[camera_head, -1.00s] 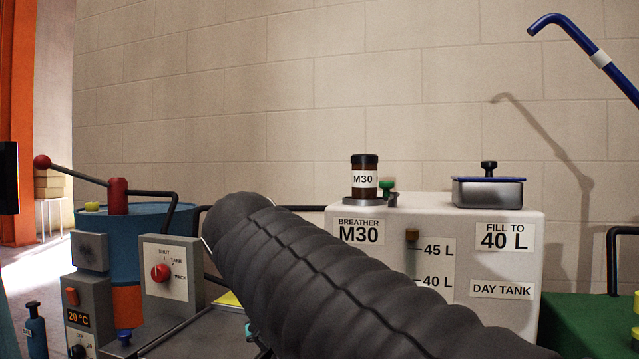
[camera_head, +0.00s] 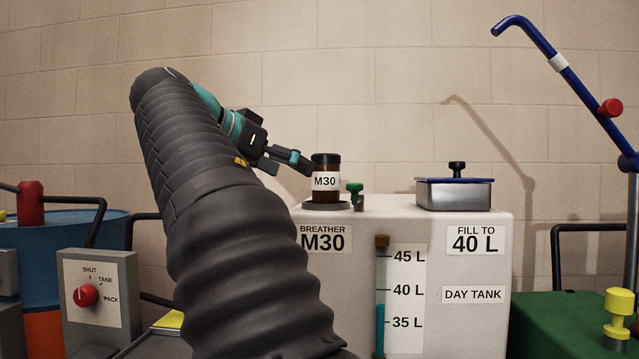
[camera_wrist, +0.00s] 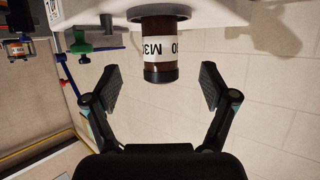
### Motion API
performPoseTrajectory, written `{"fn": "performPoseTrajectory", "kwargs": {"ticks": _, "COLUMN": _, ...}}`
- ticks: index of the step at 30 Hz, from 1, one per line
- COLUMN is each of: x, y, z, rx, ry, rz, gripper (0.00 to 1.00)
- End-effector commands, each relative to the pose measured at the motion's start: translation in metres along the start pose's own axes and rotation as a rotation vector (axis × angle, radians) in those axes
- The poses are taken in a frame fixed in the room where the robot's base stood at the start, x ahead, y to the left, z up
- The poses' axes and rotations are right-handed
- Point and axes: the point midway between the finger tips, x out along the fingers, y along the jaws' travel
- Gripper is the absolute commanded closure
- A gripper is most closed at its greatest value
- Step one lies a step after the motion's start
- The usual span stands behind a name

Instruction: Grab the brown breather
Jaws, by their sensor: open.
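The brown breather (camera_head: 326,180) is a dark brown jar with a black cap and a white M30 label. It stands upright on a flange on top of the white day tank (camera_head: 350,285). My gripper (camera_head: 305,165) is beside its left side, near cap height, in the head view. In the wrist view, which is upside down, the breather (camera_wrist: 160,50) lies between the two open fingers of my gripper (camera_wrist: 161,85), with gaps on both sides. The fingertips reach alongside its capped end. Nothing is held.
A green valve (camera_head: 355,192) stands close to the right of the breather. A metal box with a blue lid (camera_head: 455,190) sits farther right on the tank. A blue bent pipe (camera_head: 560,85) rises at right. A control box with a red knob (camera_head: 98,290) stands at left.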

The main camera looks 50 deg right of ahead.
Motion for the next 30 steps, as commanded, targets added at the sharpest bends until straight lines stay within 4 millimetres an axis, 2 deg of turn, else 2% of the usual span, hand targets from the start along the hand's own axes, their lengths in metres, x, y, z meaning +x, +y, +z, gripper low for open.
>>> {"fn": "performPoseTrajectory", "kwargs": {"ticks": 3, "x": 0.023, "y": 0.001, "z": 0.001, "rx": -0.001, "ry": 0.000, "rz": 0.004, "gripper": 0.16}}
{"fn": "performPoseTrajectory", "kwargs": {"ticks": 7, "x": 0.043, "y": 0.001, "z": 0.001, "rx": -0.001, "ry": 0.000, "rz": 0.005, "gripper": 0.16}}
{"fn": "performPoseTrajectory", "kwargs": {"ticks": 16, "x": 0.063, "y": 0.000, "z": 0.001, "rx": -0.003, "ry": 0.000, "rz": 0.001, "gripper": 0.16}}
{"fn": "performPoseTrajectory", "kwargs": {"ticks": 24, "x": 0.099, "y": 0.001, "z": 0.004, "rx": -0.002, "ry": 0.000, "rz": 0.002, "gripper": 0.16}}
{"fn": "performPoseTrajectory", "kwargs": {"ticks": 30, "x": 0.109, "y": 0.000, "z": 0.004, "rx": -0.002, "ry": -0.001, "rz": -0.001, "gripper": 0.16}}
